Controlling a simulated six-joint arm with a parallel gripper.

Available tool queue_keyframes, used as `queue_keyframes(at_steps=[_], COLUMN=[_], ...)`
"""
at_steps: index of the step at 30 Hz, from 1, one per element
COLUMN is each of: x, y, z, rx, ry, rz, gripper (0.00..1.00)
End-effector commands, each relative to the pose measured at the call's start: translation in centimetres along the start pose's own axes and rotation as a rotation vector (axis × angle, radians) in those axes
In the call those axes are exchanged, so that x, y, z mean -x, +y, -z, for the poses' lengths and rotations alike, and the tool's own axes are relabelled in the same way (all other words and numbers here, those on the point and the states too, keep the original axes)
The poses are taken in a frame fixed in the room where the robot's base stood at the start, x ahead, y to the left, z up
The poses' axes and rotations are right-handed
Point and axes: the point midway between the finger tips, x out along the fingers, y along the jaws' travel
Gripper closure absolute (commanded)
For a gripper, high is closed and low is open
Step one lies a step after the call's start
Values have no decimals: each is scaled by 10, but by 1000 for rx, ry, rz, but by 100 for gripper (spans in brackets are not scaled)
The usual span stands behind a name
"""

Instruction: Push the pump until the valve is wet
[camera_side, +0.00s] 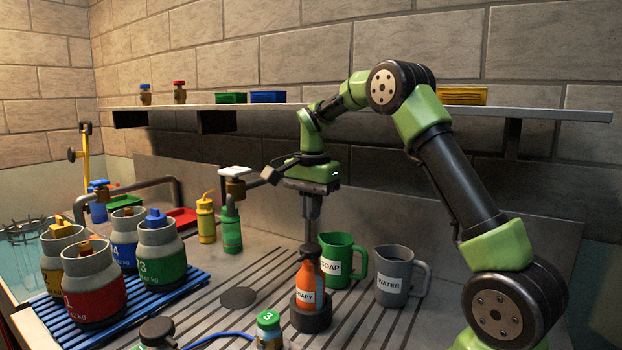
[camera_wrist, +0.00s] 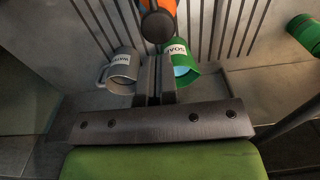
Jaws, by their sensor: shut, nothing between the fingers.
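An orange bottle labelled SOAPY (camera_side: 308,283) stands upright in a dark round holder (camera_side: 312,316), with a dark pump head (camera_side: 309,250) on top. My gripper (camera_side: 311,238) points straight down just above the pump head, fingers shut and empty; I cannot tell whether they touch it. In the wrist view, my gripper (camera_wrist: 155,62) is below the pump head (camera_wrist: 157,26), with some orange bottle (camera_wrist: 168,5) behind. A brass fitting (camera_side: 157,332), possibly the valve, sits at the front edge, partly cut off. I cannot tell if it is wet.
A green SOAP mug (camera_side: 340,258) and grey WATER mug (camera_side: 394,275) stand close right of the bottle. Numbered cylinders stand on a blue rack (camera_side: 185,290) at left. A shelf (camera_side: 360,112) spans the wall.

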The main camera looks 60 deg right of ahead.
Motion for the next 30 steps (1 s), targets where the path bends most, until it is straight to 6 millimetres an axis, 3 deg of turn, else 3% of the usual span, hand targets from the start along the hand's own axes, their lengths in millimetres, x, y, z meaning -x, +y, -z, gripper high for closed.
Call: queue_keyframes(at_steps=[6, 12, 30], x=[45, 63, 67], y=[-2, -2, -2], z=[0, 1, 0], rx=[-1, 0, 0], ry=[2, 1, 0], rz=[6, 3, 2], gripper=[100, 100, 100])
